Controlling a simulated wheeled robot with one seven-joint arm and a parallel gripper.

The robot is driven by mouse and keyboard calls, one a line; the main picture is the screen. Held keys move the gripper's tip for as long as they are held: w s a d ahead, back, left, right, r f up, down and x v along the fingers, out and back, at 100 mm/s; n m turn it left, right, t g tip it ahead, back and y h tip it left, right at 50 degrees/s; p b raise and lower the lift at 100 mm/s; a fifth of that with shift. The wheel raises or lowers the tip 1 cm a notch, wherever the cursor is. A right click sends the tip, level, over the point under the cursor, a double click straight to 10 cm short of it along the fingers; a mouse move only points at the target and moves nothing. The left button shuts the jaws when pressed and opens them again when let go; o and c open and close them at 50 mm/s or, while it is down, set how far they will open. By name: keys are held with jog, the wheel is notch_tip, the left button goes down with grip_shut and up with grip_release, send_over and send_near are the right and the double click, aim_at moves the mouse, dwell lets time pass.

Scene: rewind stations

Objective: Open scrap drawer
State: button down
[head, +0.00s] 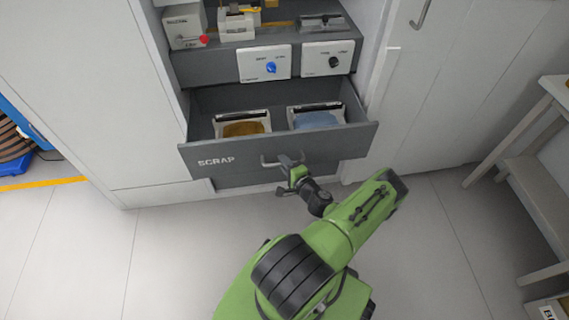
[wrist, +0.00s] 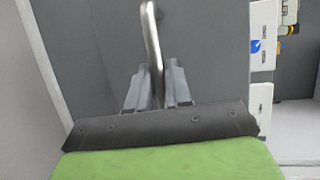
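The scrap drawer (head: 235,160) is a grey drawer marked SCRAP, low in the cabinet. It stands pulled out, and its inside shows from above. Two white-rimmed bins sit in it, one with brown contents (head: 243,128) and one with blue contents (head: 317,119). Its metal bar handle (head: 268,160) is on the front face. My gripper (head: 291,160) is at the handle. In the wrist view the handle (wrist: 151,35) runs down between the two fingers of my gripper (wrist: 158,80), which are close around it and look shut on it.
Above the drawer is a grey shelf with two white control panels, one with a blue knob (head: 271,68) and one with a black knob (head: 334,62). A white rack (head: 530,180) stands at the right. A blue item (head: 20,130) is at the far left. The floor before the cabinet is clear.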

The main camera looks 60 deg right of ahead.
jog(key=c, duration=1.1)
grip_release()
jog(key=p+v, duration=0.4)
jog(key=v, duration=1.1)
jog(key=shift+s+a+r, duration=0.1)
jog(key=shift+s, duration=0.25)
